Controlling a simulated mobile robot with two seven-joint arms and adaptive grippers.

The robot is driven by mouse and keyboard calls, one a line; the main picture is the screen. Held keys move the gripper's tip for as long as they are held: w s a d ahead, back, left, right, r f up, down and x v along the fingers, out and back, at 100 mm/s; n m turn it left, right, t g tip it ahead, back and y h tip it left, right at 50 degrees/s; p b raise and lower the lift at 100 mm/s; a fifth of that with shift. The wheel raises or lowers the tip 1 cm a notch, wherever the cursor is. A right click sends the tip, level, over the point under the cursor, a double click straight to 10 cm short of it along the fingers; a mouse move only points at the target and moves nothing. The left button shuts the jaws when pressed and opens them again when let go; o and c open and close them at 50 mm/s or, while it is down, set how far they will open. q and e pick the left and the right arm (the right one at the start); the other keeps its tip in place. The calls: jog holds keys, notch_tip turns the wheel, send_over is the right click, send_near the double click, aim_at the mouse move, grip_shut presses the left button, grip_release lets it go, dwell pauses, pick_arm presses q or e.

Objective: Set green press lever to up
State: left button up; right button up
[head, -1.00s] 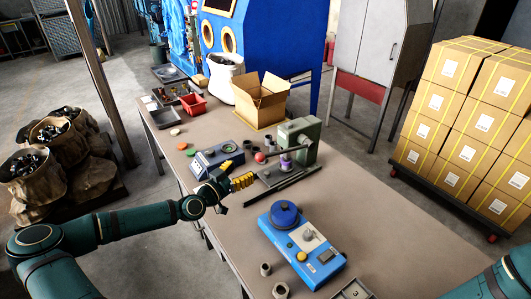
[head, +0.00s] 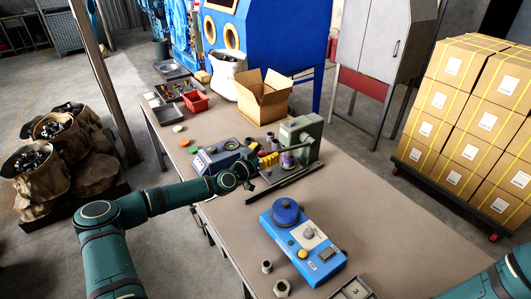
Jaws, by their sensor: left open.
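The green press (head: 305,135) stands upright near the middle of the table (head: 385,235), with a purple-grey part (head: 288,160) under its head. My left arm reaches in from the left, and my left gripper (head: 268,160) is open, its yellow fingers beside the left of the press, where the lever's red ball knob was visible. The gripper now largely hides the lever and knob, so I cannot tell whether they touch or how the lever is set. Only part of my right arm shows in the lower right corner; its gripper is out of view.
A blue device with a round top (head: 285,212) sits in front of the press. A blue-grey device (head: 218,157) is left of it. An open cardboard box (head: 263,98) and a red bin (head: 195,102) stand behind. The table's right side is mostly clear.

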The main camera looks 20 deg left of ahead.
pick_arm(q)
grip_shut()
jog(key=shift+r, duration=0.1)
pick_arm(e)
jog(key=shift+r, duration=0.1)
